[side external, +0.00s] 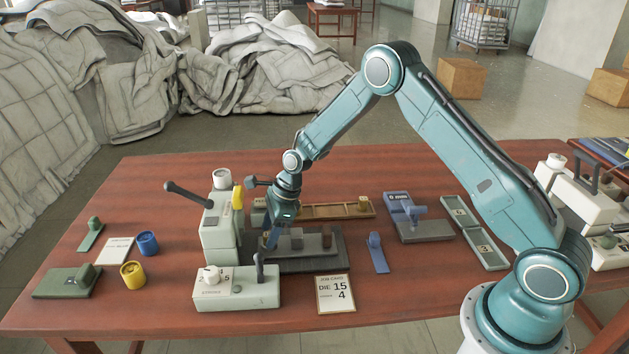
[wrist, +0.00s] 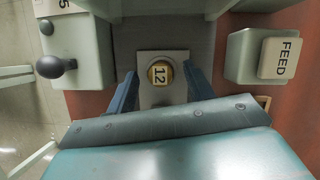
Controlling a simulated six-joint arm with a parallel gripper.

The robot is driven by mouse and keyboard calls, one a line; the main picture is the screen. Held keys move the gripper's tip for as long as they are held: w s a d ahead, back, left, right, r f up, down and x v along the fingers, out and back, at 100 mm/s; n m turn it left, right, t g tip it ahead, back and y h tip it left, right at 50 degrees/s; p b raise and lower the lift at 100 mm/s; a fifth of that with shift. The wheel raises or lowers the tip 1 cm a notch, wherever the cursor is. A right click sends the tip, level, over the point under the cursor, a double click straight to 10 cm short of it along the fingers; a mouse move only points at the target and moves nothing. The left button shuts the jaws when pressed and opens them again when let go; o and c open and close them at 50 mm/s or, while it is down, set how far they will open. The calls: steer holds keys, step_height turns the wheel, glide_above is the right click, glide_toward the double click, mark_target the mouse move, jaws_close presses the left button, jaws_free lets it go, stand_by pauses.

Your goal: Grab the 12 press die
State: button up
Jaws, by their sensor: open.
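The press die marked 12 (wrist: 160,73) is a round brass-coloured piece with a pale label, standing on a grey plate (wrist: 160,101). In the wrist view it lies between the two blue fingers of my gripper (wrist: 160,82), with a gap on each side. The gripper is open and points down. In the side view my gripper (side external: 271,241) is low at the press (side external: 219,228), just right of its upright body. I cannot make out the 12 die there.
A pale box with a black-knobbed lever (side external: 236,289) stands in front of the press. A block labelled FEED (wrist: 283,57) is close on the right in the wrist view. A job card (side external: 335,294), blue cup (side external: 148,243) and yellow cup (side external: 133,275) lie on the red table (side external: 150,190).

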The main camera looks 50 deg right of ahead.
steer(key=shift+f, duration=0.1)
stand_by(0.4)
jaws_close()
steer(key=shift+r, duration=0.2)
step_height(320, 180, up, 20)
steer(key=shift+f, duration=0.15)
stand_by(0.6)
stand_by(0.4)
